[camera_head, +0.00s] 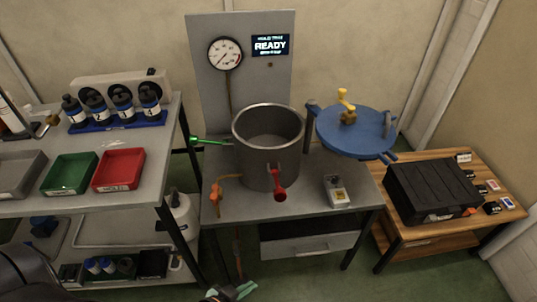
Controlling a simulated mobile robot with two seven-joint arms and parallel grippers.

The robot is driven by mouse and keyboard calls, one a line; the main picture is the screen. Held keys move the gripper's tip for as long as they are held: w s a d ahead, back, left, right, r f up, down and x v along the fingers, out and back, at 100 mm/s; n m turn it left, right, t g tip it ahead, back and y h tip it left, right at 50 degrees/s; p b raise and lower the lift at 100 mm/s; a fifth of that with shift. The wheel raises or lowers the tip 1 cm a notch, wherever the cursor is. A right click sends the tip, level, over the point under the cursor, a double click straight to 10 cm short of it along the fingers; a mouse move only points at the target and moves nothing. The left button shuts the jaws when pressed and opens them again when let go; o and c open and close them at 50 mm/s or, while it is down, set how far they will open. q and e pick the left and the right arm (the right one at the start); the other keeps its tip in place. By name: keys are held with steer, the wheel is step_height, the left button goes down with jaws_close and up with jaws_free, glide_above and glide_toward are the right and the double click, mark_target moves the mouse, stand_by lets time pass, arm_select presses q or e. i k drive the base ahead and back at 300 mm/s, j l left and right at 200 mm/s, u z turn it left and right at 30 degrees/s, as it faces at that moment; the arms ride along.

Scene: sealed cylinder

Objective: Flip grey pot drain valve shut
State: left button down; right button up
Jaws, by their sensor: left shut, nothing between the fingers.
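The grey pot (268,150) stands open and upright on the middle table, its lid off. Low on its left side an orange fitting (217,193) has a part hanging down at the table edge. A red-handled lever (279,191) hangs at its front, and a green handle (208,141) sticks out left near the rim. I cannot tell for certain which of these is the drain valve, or its setting. My left gripper (234,292) seems to show only partly at the bottom edge, below the table and away from the pot, shut and empty. My right gripper is not in view.
A blue lid (356,132) with a yellow knob is at the pot's right. A small grey box (337,191) sits on the table (310,205). The left bench carries green (70,173) and red trays (118,169). A black case (432,190) lies on the wooden table.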

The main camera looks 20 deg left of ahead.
mark_target(237, 252)
steer(key=u, duration=1.2)
